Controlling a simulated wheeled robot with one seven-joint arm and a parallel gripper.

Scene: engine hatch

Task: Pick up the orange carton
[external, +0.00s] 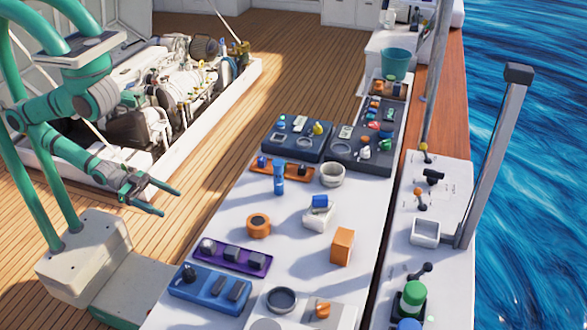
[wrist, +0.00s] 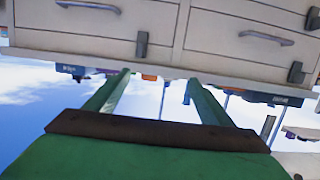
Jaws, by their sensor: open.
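The orange carton (external: 342,246) is a small upright box on the white counter, right of the middle in the external view. My gripper (external: 172,198) is open and empty, left of the counter and well apart from the carton. In the wrist view my two green fingers (wrist: 158,88) are spread with nothing between them. That view looks toward white drawers with grey handles and seems upside down. The carton cannot be made out there.
The white counter (external: 218,225) also holds a blue tray (external: 211,289), a purple tray (external: 230,257), an orange round piece (external: 258,226), a blue flashlight (external: 279,180) and a white block with a blue item (external: 319,213). An open engine hatch (external: 240,82) lies behind my arm.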

